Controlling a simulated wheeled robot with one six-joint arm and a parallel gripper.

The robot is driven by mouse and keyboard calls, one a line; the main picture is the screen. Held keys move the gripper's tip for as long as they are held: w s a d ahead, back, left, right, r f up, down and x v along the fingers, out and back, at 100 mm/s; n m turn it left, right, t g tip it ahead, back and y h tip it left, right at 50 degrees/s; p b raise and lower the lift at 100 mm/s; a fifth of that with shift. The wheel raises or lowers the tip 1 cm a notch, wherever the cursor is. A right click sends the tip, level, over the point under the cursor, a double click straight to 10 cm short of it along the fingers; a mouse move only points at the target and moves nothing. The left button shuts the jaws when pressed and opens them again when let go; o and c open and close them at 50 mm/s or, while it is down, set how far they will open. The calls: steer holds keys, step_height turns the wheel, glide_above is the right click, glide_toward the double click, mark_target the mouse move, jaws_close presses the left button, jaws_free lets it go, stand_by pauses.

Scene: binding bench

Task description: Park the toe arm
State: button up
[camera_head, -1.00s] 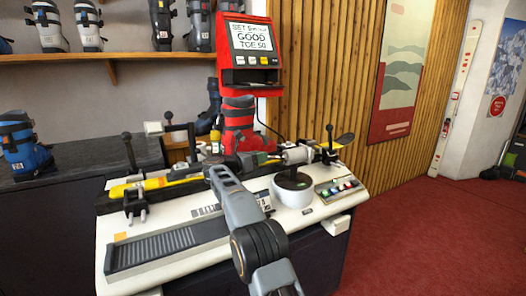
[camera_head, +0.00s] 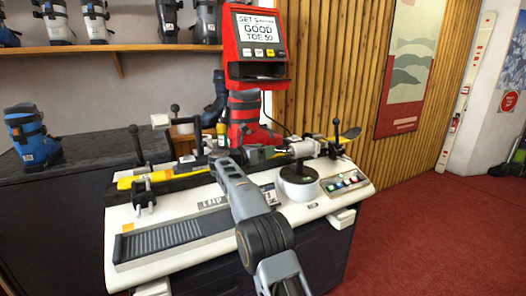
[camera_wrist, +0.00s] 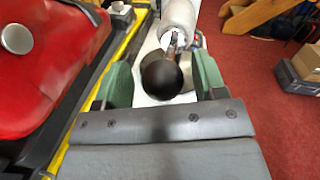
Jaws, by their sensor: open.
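The toe arm appears to be the part with a round black knob (camera_wrist: 167,76) and a pale cylinder (camera_wrist: 180,18) behind it; the cylinder also shows in the head view (camera_head: 305,148). My gripper (camera_wrist: 162,82) is open, its green pads on either side of the knob. The knob looks very near the right pad; I cannot tell whether they touch. In the head view my gripper (camera_head: 262,153) is over the bench machine (camera_head: 205,256), left of the cylinder, and hides the knob. The red screen (camera_head: 257,42) reads "GOOD" and "TOE 50".
A red boot (camera_head: 243,112) stands behind my gripper and fills the left of the wrist view. A black-knobbed lever (camera_head: 135,145) rises at the machine's left.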

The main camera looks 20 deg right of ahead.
steer(key=v, duration=1.3)
steer(key=shift+a, duration=0.35)
steer(key=shift+s, duration=0.15)
